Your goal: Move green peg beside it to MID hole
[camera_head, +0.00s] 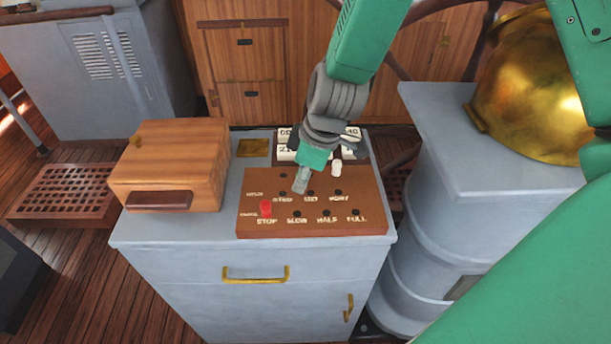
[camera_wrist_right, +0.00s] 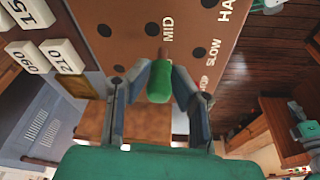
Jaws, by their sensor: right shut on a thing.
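The green peg (camera_wrist_right: 159,88) is between the two fingertips of my right gripper (camera_wrist_right: 165,78) in the right wrist view, its brown shaft pointing at the board. I cannot tell whether the shaft's end touches the board. The MID hole (camera_wrist_right: 152,29) shows open beside the MID label, a little beyond the shaft's end. In the head view my right gripper (camera_head: 301,181) is shut low over the brown board (camera_head: 370,205), near the STBD and MID labels, and hides the green peg.
A red peg (camera_head: 265,208) stands above STOP and a white peg (camera_head: 336,168) stands behind the gripper. White number tiles (camera_head: 287,153) lie behind the board. A wooden box (camera_head: 172,160) sits to its left; a brass dome (camera_head: 530,90) rises at right.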

